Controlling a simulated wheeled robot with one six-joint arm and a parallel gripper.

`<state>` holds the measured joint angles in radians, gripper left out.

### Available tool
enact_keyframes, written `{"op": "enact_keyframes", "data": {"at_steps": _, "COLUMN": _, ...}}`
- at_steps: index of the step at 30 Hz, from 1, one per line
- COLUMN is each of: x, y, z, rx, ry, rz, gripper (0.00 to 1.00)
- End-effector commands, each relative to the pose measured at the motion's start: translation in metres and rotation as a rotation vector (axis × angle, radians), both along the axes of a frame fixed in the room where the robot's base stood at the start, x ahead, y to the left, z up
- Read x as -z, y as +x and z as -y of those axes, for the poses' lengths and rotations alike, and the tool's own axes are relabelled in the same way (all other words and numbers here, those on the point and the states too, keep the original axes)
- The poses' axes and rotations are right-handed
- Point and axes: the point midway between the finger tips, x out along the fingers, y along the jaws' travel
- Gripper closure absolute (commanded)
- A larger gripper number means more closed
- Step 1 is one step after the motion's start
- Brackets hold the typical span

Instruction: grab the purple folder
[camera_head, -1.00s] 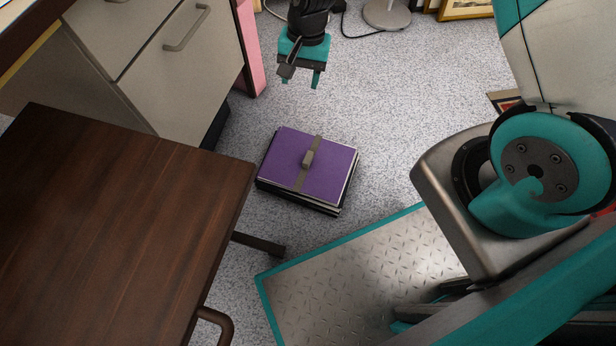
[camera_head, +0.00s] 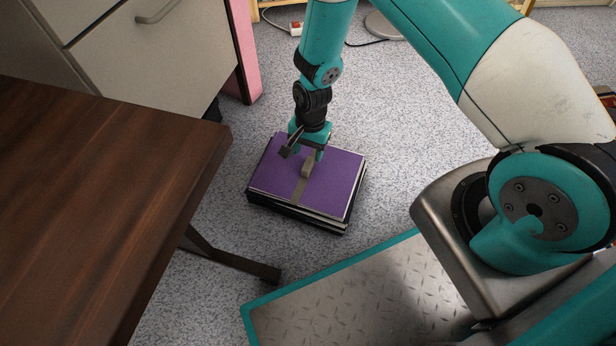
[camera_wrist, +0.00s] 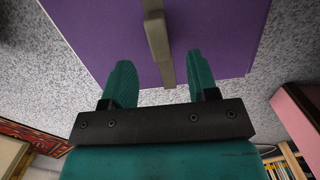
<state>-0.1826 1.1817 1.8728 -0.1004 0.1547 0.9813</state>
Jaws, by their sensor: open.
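The purple folder (camera_head: 325,181) lies flat on top of a low stack on the carpeted floor. A grey band with a raised grey handle (camera_head: 308,168) runs across its middle. My gripper (camera_head: 304,152) is over the far part of the folder, close to the handle, with its fingers pointing down. In the wrist view my gripper (camera_wrist: 158,82) is open, its two teal fingers apart with the grey band and handle (camera_wrist: 158,35) between and beyond them. The purple folder (camera_wrist: 100,40) fills the upper part of that view. I cannot tell whether the fingers touch it.
A dark wooden table (camera_head: 90,200) stands at the left, with a grey drawer cabinet (camera_head: 150,60) behind it. A pink panel (camera_head: 242,50) is beside the cabinet. Carpet right of the stack is clear.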

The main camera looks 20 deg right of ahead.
Motion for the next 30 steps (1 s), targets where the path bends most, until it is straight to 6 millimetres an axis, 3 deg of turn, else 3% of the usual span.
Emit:
{"op": "enact_keyframes", "data": {"at_steps": 8, "x": 0.017, "y": -0.002, "z": -0.001, "rx": -0.001, "ry": 0.001, "rz": -0.001, "gripper": 0.46}}
{"op": "enact_keyframes", "data": {"at_steps": 18, "x": 0.060, "y": -0.008, "z": -0.005, "rx": -0.002, "ry": 0.000, "rz": 0.000, "gripper": 0.46}}
{"op": "enact_keyframes", "data": {"at_steps": 26, "x": 0.059, "y": -0.008, "z": -0.005, "rx": -0.002, "ry": 0.000, "rz": 0.000, "gripper": 0.46}}
{"op": "enact_keyframes", "data": {"at_steps": 30, "x": 0.059, "y": -0.008, "z": -0.005, "rx": -0.001, "ry": 0.000, "rz": 0.000, "gripper": 0.78}}
